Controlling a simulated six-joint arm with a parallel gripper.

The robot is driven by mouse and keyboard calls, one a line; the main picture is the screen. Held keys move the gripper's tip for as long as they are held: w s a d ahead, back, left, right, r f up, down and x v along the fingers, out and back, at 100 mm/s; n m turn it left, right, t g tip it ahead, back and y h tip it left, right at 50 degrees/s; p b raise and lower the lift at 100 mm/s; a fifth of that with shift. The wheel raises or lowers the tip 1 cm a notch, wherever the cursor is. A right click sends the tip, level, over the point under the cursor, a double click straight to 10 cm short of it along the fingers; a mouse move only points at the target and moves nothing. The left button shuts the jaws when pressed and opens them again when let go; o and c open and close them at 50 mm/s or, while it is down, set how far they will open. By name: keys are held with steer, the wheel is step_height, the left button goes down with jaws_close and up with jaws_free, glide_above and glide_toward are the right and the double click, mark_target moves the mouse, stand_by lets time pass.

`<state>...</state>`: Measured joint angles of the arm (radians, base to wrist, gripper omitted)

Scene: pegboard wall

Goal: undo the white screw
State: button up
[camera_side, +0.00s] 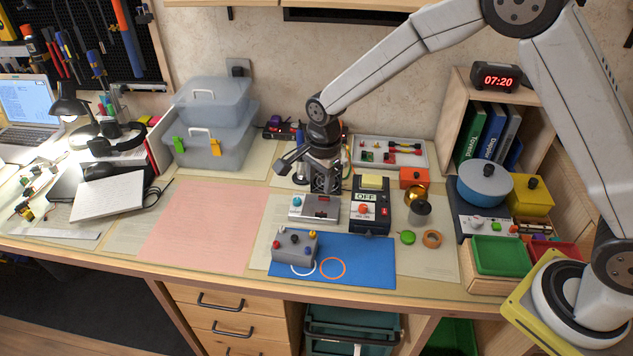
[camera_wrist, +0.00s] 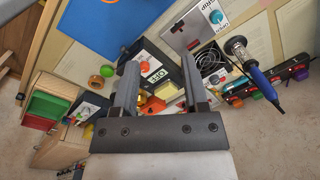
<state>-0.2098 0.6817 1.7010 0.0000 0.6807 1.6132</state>
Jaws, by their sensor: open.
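A grey box (camera_side: 295,247) with several coloured screws or knobs on it stands on the blue mat (camera_side: 360,262). Blue, yellow and red ones show; I cannot make out a white screw for certain at this size. The grey box does not show in the wrist view; only part of the blue mat (camera_wrist: 90,28) does.
A dark control box marked OFF (camera_side: 370,212) with an orange knob stands right of the panel. A green disc (camera_side: 408,237) and an orange ring (camera_side: 432,239) lie further right. A soldering iron (camera_wrist: 255,70) stands near my gripper in the wrist view. The pink sheet (camera_side: 205,222) is clear.

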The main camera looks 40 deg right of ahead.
mark_target(282, 227)
steer(key=w+a+f+m, duration=0.1)
steer(key=a+f+m, duration=0.1)
steer(key=w+a+f+m, duration=0.2)
steer(key=a+m, duration=0.1)
steer(key=w+a+f+m+g, duration=0.1)
steer(key=w+a+f+m, duration=0.1)
steer(key=m, duration=0.1)
steer(key=shift+w+a+f, duration=0.15)
steer(key=shift+f, duration=0.15)
steer(key=shift+f, duration=0.1)
steer(key=shift+f, duration=3.8)
jaws_close()
